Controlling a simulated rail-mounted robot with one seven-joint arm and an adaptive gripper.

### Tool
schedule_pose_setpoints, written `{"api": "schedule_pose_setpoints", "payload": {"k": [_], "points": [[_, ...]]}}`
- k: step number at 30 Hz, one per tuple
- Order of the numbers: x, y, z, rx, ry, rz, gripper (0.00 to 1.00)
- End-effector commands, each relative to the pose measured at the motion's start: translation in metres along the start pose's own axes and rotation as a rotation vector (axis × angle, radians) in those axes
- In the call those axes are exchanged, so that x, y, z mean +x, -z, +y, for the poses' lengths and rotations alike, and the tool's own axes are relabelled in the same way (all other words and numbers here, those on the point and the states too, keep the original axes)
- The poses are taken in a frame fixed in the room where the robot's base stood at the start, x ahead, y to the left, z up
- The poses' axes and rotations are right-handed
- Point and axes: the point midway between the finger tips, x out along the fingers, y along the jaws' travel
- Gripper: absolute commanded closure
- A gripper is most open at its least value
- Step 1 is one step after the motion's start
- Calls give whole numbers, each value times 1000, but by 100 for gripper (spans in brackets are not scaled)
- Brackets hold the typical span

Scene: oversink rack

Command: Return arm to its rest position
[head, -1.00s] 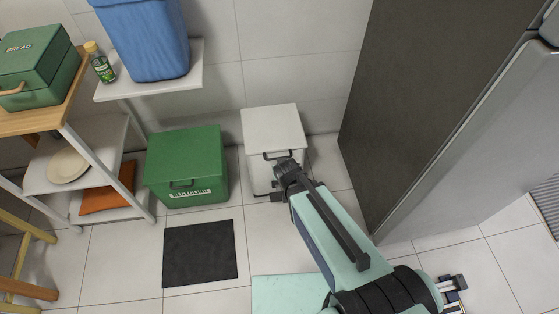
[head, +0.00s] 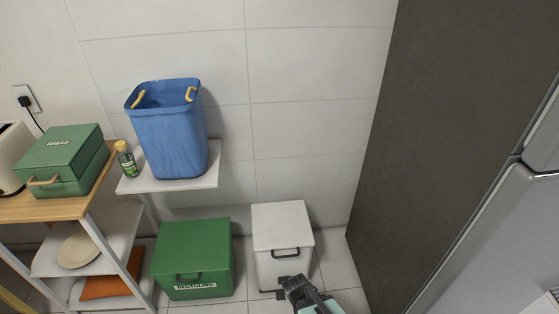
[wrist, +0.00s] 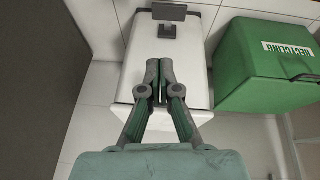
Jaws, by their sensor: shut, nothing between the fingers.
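My gripper (head: 292,284) shows at the bottom of the head view, in front of the lower part of the white bin (head: 283,222). In the wrist view its two fingers (wrist: 159,70) are together with nothing between them. The white bin (wrist: 135,70) lies beyond and below the fingers in that view. A dark handle (head: 285,253) is on the bin's front, and its lid looks closed. I cannot tell how far the fingers are from the bin. Most of my arm is outside the head view.
A green recycling bin (head: 193,255) stands left of the white bin. A white shelf (head: 207,178) holds a blue basket (head: 172,135) and a small bottle (head: 127,162). A green bread box (head: 66,160) sits on the wooden-topped rack. A tall dark panel (head: 455,100) stands to the right.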

Motion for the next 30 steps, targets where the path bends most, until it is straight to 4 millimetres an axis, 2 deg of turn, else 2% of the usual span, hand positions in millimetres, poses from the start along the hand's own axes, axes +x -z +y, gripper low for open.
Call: {"api": "schedule_pose_setpoints", "payload": {"k": [3, 5, 6, 9, 12, 15, 18, 30], "points": [[-3, -72, 19, -28, -20, -265, 100], [-11, -112, 29, -29, -13, -412, 100], [-19, -138, 35, -25, -3, -507, 100], [-44, -200, 46, 7, 41, -728, 100], [-67, -244, 50, 61, 88, -881, 100], [-79, -268, 54, 119, 108, -946, 100], [-83, -280, 57, 152, 113, -967, 100], [-83, -283, 59, 168, 112, -969, 100]]}}
